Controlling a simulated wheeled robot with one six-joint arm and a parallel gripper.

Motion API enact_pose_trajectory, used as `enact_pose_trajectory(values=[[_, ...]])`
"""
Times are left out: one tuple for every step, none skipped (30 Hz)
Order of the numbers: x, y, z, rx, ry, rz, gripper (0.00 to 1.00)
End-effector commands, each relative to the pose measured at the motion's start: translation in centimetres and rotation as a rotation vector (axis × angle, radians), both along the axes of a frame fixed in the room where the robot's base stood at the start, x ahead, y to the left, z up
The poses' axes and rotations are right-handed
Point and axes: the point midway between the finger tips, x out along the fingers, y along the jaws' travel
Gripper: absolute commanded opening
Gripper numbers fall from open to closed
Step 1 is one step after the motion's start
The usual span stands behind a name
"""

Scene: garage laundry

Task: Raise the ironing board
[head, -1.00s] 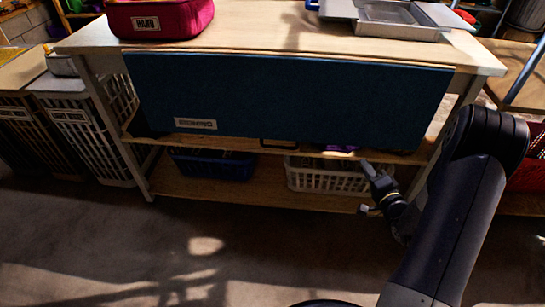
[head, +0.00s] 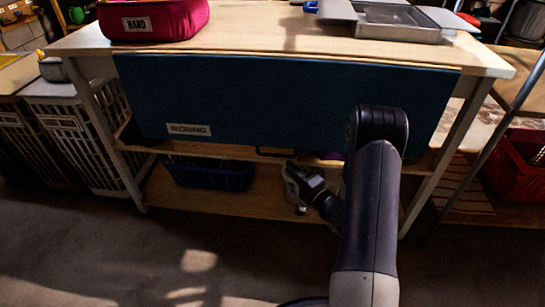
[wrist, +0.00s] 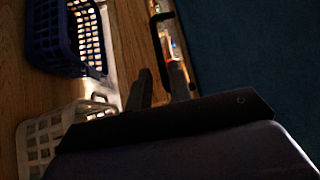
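The ironing board (head: 300,100) is a dark blue panel with an "IRONING" label. It hangs down flat across the front of the wooden table. A black bar handle (head: 275,153) sits at its lower edge; in the wrist view the handle (wrist: 158,42) shows beside the board's blue face (wrist: 240,60). My gripper (head: 290,180) is below and slightly right of the handle, in front of the lower shelf. In the wrist view my gripper (wrist: 161,82) has its two fingers apart with nothing between them. The handle lies just beyond the fingertips, and I cannot tell whether they touch.
The tabletop (head: 270,35) carries a red "HAND" bin (head: 153,22) and a grey tray (head: 395,20). A blue basket (head: 210,175) is on the lower shelf; a white basket (wrist: 60,130) shows in the wrist view. Laundry crates (head: 75,130) stand left, a red basket (head: 520,165) right.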

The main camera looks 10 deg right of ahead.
Motion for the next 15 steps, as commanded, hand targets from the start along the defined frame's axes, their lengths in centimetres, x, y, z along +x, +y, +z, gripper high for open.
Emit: enact_pose_trajectory(values=[[1.0,0.6,-0.1,-0.004,-0.006,0.005,0.20],[1.5,0.9,0.0,-0.003,-0.004,0.004,0.20],[2.2,1.3,0.2,-0.001,-0.006,0.004,0.20],[2.7,1.5,0.2,-0.003,-0.006,0.003,0.20],[3.2,1.8,0.3,-0.003,-0.004,0.004,0.20],[3.8,2.1,0.4,-0.002,-0.004,0.004,0.20],[4.2,2.3,0.5,-0.002,-0.004,0.002,0.20],[4.6,2.5,0.6,-0.002,-0.004,0.002,0.20],[5.1,2.8,0.6,-0.003,-0.003,0.003,0.20],[5.4,2.9,0.7,-0.002,-0.003,0.002,0.20],[5.7,3.0,0.8,-0.002,-0.003,0.001,0.20],[6.0,3.1,0.8,-0.001,-0.003,0.000,0.20],[6.2,3.2,0.9,-0.001,-0.002,0.000,0.20],[6.4,3.3,0.9,-0.001,-0.002,0.000,0.20],[6.5,3.4,1.0,-0.001,-0.002,0.000,0.20]])
